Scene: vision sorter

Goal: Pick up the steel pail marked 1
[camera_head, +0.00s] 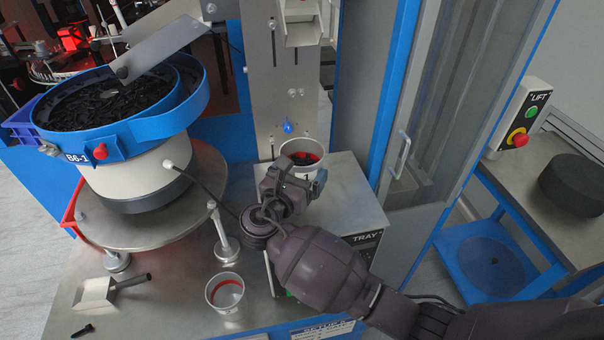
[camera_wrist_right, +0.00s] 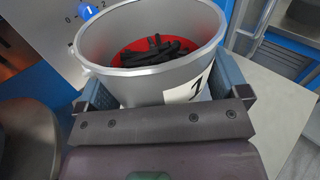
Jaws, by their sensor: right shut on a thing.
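The steel pail marked 1 (camera_wrist_right: 160,84) fills the upper middle of the right wrist view, with a white label reading 1 on its side. It has a red inside and holds several black parts. In the head view the pail (camera_head: 301,148) is at the steel column, partly hidden behind my right gripper (camera_head: 290,182). My right gripper is shut on the pail, with one finger (camera_wrist_right: 93,92) on each side of it in the wrist view. The pail looks upright. I cannot tell whether it touches the surface below. My left gripper is not in view.
A second pail (camera_head: 225,291) with a red band stands on the bench at the front. A scoop (camera_head: 98,292) and a black screw lie left of it. The blue bowl feeder B6-1 (camera_head: 120,140) is at the left. A blue door frame (camera_head: 391,95) stands close at the right.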

